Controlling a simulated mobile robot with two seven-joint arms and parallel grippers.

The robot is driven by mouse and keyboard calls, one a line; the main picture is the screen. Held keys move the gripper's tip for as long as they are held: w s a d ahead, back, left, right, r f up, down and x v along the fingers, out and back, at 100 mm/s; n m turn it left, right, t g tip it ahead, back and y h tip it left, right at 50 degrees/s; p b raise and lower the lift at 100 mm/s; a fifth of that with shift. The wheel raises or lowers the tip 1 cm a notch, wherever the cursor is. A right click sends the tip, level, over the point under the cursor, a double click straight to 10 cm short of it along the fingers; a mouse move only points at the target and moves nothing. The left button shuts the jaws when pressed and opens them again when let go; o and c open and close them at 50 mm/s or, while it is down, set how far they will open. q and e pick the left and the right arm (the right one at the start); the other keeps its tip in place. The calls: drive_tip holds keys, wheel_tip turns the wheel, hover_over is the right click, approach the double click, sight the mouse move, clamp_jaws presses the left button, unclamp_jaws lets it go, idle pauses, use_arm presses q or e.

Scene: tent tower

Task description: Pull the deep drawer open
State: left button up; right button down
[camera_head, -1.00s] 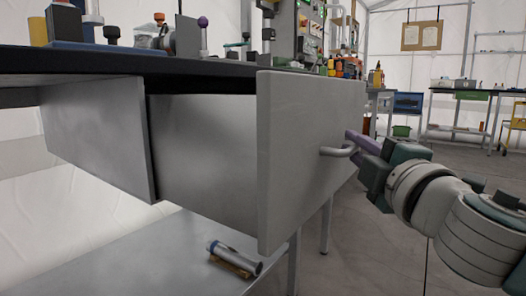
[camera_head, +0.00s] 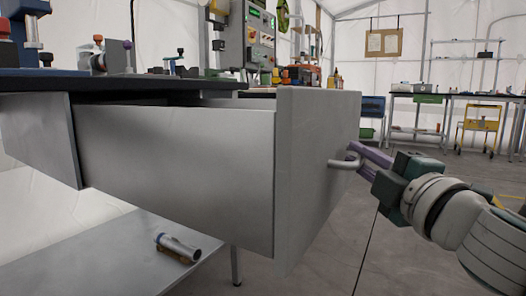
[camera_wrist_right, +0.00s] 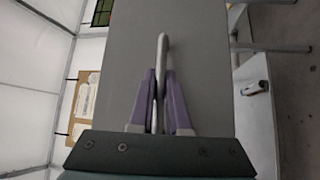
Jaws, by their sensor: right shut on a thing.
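The deep drawer (camera_head: 180,165) is a grey metal box under the dark worktop, pulled well out, with its long side wall showing. Its front panel (camera_head: 308,180) carries a bar handle (camera_head: 345,161). My right gripper (camera_head: 362,157) has its purple fingers shut on the handle. In the right wrist view the handle (camera_wrist_right: 162,55) runs between the two fingers of the gripper (camera_wrist_right: 161,95), with the grey drawer front (camera_wrist_right: 200,50) behind. The drawer's inside is mostly hidden by its side wall. My left gripper is not in view.
The worktop (camera_head: 130,89) holds clamps and instruments. A lower shelf (camera_head: 110,250) bears a silver cylinder (camera_head: 178,247) on a small stand.

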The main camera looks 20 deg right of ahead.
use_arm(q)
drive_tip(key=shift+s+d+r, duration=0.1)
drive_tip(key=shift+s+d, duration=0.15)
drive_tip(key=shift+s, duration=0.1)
use_arm(e)
drive_tip(key=shift+s+d, duration=0.6)
drive_tip(key=shift+s, duration=0.1)
drive_tip(key=c, duration=0.9)
unclamp_jaws()
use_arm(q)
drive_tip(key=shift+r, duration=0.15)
use_arm(e)
drive_tip(key=s+a+f, duration=0.1)
drive_tip(key=s, duration=0.8)
drive_tip(key=shift+s+a+f, duration=0.15)
drive_tip(key=shift+s+a, duration=0.05)
drive_tip(key=shift+s, duration=0.15)
